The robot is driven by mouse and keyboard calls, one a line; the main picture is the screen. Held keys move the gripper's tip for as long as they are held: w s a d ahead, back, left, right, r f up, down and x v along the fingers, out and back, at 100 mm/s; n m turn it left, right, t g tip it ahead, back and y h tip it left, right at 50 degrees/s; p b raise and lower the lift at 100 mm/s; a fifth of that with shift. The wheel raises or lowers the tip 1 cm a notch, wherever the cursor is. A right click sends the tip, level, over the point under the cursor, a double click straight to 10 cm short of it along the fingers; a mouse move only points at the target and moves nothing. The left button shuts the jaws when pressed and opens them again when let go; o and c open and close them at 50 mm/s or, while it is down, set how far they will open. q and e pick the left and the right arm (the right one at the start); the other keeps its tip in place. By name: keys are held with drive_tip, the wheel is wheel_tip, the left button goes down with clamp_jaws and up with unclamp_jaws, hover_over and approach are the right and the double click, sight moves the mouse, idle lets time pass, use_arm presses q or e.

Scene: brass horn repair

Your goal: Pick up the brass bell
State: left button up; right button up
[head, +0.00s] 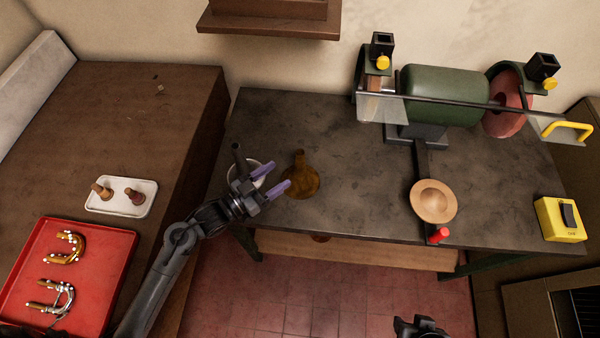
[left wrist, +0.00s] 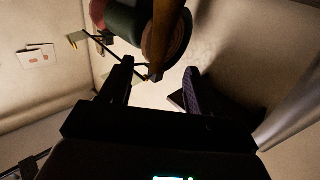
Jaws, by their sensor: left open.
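The brass bell (head: 302,184), dull brown-gold with a round flared body and a narrow neck toward the back, lies on the dark workbench (head: 345,150) in the head view. My left gripper (head: 275,178) is open just to its left, with its two purple fingers pointing toward it. I cannot tell whether a finger touches it. In the left wrist view the open fingers (left wrist: 158,82) show dark, with a brown-gold tapered piece (left wrist: 168,30), apparently the bell, between and beyond their tips. Part of my right arm's end (head: 420,326) shows at the bottom edge; its fingers are unclear.
A pale round bowl (head: 258,166) sits behind my left gripper. A green grinder (head: 440,95) stands at the back right. A copper-coloured disc (head: 433,200), a red-capped item (head: 438,235) and a yellow switch box (head: 560,219) are to the right. A red tray (head: 90,282) lies left.

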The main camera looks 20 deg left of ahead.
sight(296, 163)
use_arm(q)
drive_tip(key=shift+x, duration=4.55)
drive_tip(key=shift+f, duration=0.15)
clamp_jaws()
